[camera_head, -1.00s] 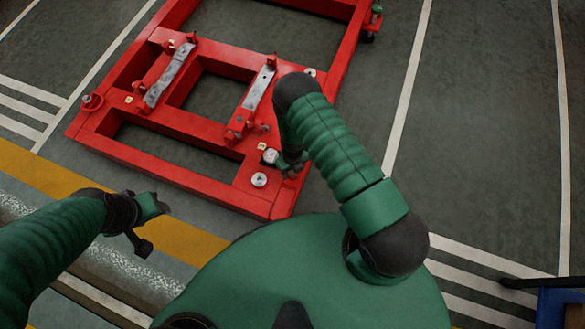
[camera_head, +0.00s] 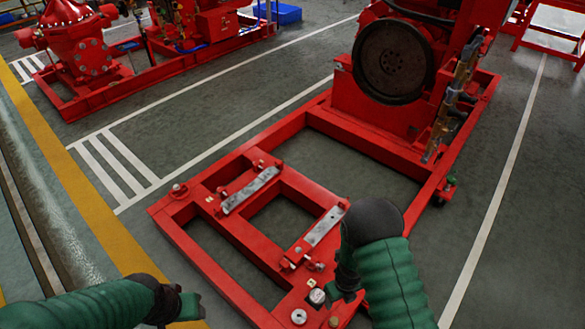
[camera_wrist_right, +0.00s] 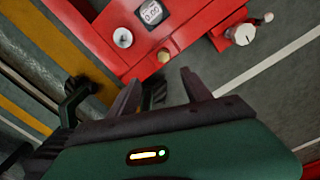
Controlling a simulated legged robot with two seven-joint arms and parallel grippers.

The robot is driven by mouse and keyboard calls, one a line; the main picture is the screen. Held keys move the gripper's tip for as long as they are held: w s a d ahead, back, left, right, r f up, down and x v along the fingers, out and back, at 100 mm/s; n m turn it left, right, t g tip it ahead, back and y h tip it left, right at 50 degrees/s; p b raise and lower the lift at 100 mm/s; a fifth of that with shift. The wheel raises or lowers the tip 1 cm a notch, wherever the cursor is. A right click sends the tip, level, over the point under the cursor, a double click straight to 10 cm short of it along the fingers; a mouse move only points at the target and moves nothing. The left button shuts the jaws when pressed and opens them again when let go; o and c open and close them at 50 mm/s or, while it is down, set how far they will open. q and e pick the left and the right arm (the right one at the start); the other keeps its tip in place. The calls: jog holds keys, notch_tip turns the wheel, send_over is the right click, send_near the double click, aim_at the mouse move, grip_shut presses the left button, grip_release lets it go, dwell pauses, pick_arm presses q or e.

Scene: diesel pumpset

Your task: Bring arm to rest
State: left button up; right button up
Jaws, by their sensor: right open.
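My right arm comes in from the lower right in the head view. Its gripper (camera_head: 338,293) is over the near corner of the red base frame (camera_head: 240,303), beside a small round gauge, and the arm partly hides it. In the wrist view the right gripper (camera_wrist_right: 158,84) has its two fingers apart with nothing between them. The frame corner, a gauge (camera_wrist_right: 151,12) and a brass knob (camera_wrist_right: 164,55) lie beyond the fingers. My left gripper (camera_head: 182,308) is low on the left in the head view, apart from the frame. Its jaws do not show clearly.
A large red engine with a dark flywheel (camera_head: 393,62) stands on the frame's far end. Metal mounting strips (camera_head: 250,190) lie on the crossbars. A red pump (camera_head: 75,50) stands at the back left. Open floor (camera_head: 500,235) lies right of the frame.

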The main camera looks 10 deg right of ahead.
jog(key=s+r+n+t, duration=0.1)
jog(key=s+r+n, duration=0.3)
jog(key=r+n, duration=1.05)
jog(key=s+r+n+t, duration=0.2)
jog(key=s+r+n, duration=0.3)
jog(key=r+n, duration=1)
notch_tip(320, 180, up, 22)
jog(key=n+p, duration=0.3)
jog(key=p, duration=2.2)
jog(key=shift+w+a, duration=0.25)
jog(key=shift+r, duration=0.1)
